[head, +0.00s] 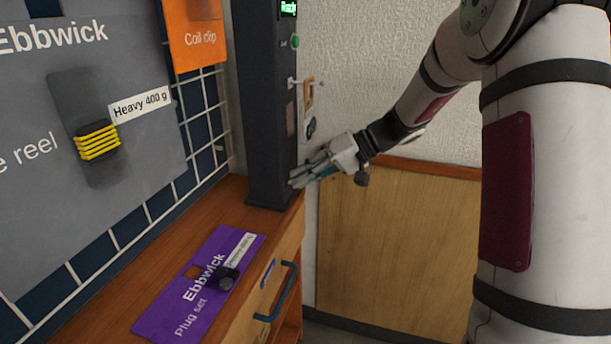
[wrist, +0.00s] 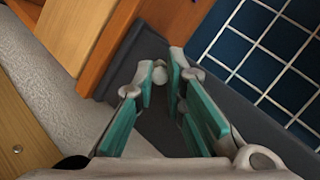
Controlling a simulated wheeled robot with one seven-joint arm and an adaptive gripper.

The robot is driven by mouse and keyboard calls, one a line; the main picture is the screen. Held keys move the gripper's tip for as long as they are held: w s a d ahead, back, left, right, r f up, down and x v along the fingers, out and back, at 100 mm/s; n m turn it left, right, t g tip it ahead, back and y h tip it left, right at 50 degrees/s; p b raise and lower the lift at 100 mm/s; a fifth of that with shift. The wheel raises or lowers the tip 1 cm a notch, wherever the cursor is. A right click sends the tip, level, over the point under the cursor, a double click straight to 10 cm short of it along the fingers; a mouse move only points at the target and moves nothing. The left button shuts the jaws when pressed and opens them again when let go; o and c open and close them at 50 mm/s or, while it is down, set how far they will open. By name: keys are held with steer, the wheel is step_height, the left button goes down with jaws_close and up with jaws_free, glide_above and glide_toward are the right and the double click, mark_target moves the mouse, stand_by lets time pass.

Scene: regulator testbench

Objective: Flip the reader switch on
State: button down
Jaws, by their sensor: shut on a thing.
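The reader appears to be the tall dark column (head: 265,110) standing on the wooden bench, with a lit green "Ready" display (head: 288,8) and a green round button (head: 295,41) near the top of the picture. My gripper (head: 298,180) is at the lower right side of this column. In the wrist view my gripper (wrist: 162,78) has its teal-padded fingers converging on a small pale piece between the tips, against the dark column face. This piece seems to be the reader switch; the fingertips hide most of it, so I cannot tell its position.
A purple plug-set card (head: 185,300) with a dark plug (head: 228,278) lies on the bench (head: 150,235). A blue handle (head: 285,290) sticks out of the bench front. Yellow reel (head: 97,140) hangs on the left panel. Small items hang on a hook (head: 307,82) right of the column.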

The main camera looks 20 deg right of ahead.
steer(key=c, duration=1.7)
jaws_free()
steer(key=shift+o, duration=0.2)
steer(key=shift+f, duration=0.1)
